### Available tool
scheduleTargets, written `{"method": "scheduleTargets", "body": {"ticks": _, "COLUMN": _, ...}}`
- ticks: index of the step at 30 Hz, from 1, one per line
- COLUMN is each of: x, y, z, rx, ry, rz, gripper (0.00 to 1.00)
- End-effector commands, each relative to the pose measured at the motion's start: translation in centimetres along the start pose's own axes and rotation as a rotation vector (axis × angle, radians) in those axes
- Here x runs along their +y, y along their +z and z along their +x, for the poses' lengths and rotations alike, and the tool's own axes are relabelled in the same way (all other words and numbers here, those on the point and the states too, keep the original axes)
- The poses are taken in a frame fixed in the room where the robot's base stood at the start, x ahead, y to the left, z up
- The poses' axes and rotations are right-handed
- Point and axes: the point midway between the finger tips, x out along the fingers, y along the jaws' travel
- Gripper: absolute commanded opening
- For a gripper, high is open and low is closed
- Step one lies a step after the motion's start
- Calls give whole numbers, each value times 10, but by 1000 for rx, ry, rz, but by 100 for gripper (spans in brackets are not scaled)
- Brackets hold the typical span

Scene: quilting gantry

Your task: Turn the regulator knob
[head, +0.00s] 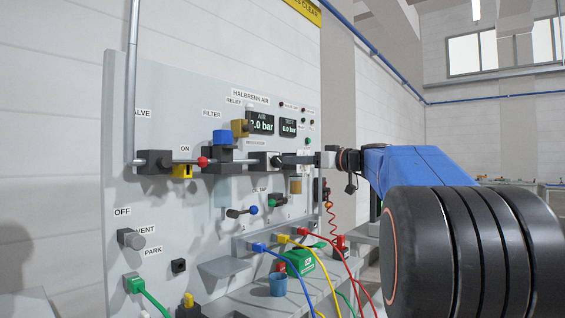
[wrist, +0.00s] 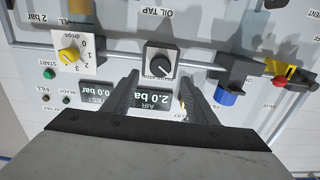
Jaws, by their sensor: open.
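The regulator knob (wrist: 160,66) is a round black knob with a pale pointer line, on a dark square block in the wrist view. Part of its label shows below it. In the head view the regulator (head: 264,160) sits on the grey panel under the displays, partly hidden by my gripper (head: 297,159). In the wrist view my gripper (wrist: 160,79) is open and empty. Its two fingers reach toward the panel on either side of the knob's line, with the knob between and beyond the tips. No contact is visible. The AIR display (wrist: 152,99) reads 2.0 bar.
A yellow dial (wrist: 69,55) marked with numbers sits left of the knob in the wrist view. A blue filter knob (wrist: 228,97) and a red-tipped valve handle (wrist: 281,81) are to its right. Coloured hoses (head: 315,252) hang below in the head view.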

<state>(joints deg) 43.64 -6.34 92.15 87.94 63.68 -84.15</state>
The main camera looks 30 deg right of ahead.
Motion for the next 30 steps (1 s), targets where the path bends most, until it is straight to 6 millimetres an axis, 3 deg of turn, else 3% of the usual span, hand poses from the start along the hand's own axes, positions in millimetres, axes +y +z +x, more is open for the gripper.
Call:
{"method": "scheduleTargets", "body": {"ticks": 12, "x": 0, "y": 1, "z": 59, "rx": -1, "ry": -2, "rz": 1, "gripper": 52}}
{"method": "scheduleTargets", "body": {"ticks": 26, "x": 0, "y": 0, "z": 70, "rx": 0, "ry": 0, "rz": 0, "gripper": 52}}
{"method": "scheduleTargets", "body": {"ticks": 30, "x": 0, "y": 0, "z": 70, "rx": 0, "ry": 0, "rz": 1, "gripper": 24}}
